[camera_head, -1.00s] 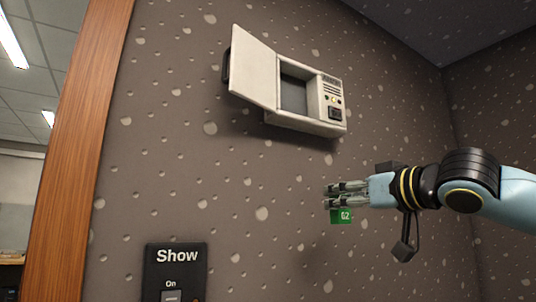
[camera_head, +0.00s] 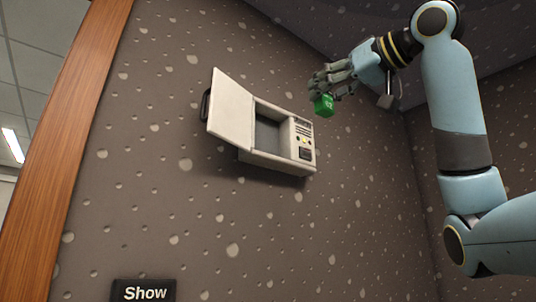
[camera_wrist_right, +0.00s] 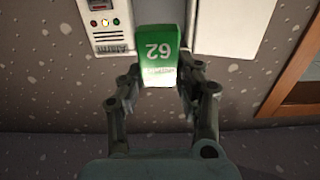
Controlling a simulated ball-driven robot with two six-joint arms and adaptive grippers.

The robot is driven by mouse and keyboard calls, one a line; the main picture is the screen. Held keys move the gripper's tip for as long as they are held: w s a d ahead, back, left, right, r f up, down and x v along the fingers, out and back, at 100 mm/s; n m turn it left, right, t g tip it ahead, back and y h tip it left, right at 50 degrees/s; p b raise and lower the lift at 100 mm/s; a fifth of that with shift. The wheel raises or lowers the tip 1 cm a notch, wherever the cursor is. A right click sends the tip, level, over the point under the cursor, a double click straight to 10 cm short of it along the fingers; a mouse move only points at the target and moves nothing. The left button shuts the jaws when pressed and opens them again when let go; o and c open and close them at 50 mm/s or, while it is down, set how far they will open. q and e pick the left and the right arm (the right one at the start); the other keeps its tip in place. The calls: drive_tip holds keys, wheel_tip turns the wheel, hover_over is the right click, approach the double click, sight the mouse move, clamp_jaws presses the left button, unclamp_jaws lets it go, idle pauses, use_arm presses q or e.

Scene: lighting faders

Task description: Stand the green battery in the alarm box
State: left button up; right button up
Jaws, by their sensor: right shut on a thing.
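The green battery (camera_head: 324,105) is held in my right gripper (camera_head: 330,88), above and to the right of the alarm box in the head view. In the right wrist view the battery (camera_wrist_right: 158,55) shows a "62" label, upside down, between the two fingers of the right gripper (camera_wrist_right: 160,85). The alarm box (camera_head: 247,158) is on the wall with its door (camera_head: 231,108) swung open to the left and its recess (camera_head: 268,132) looks empty. The box's panel (camera_wrist_right: 108,22) shows in the right wrist view, where the battery covers part of the box. My left gripper is out of view.
A black "Show" switch plate (camera_head: 144,291) is on the wall at the bottom. A wooden post (camera_head: 62,150) stands at the left. The speckled wall (camera_head: 220,230) below the box is clear.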

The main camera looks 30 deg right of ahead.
sight(263, 142)
drive_tip(key=w+p, duration=0.2)
drive_tip(key=w, duration=0.3)
drive_tip(key=w+a+p, duration=0.1)
drive_tip(key=w+p, duration=0.1)
drive_tip(key=w, duration=0.4)
drive_tip(key=w+p, duration=0.3)
drive_tip(key=w, duration=0.2)
drive_tip(key=shift+w+a+r, duration=0.1)
drive_tip(key=shift+w+a, duration=0.15)
drive_tip(key=f, duration=0.1)
drive_tip(key=w+f+p, duration=0.1)
drive_tip(key=shift+w+f, duration=0.15)
drive_tip(key=shift+f, duration=0.65)
drive_tip(key=shift+a+f, duration=0.1)
drive_tip(key=shift+f, duration=0.1)
drive_tip(key=o, duration=1.1)
drive_tip(key=shift+o, duration=0.2)
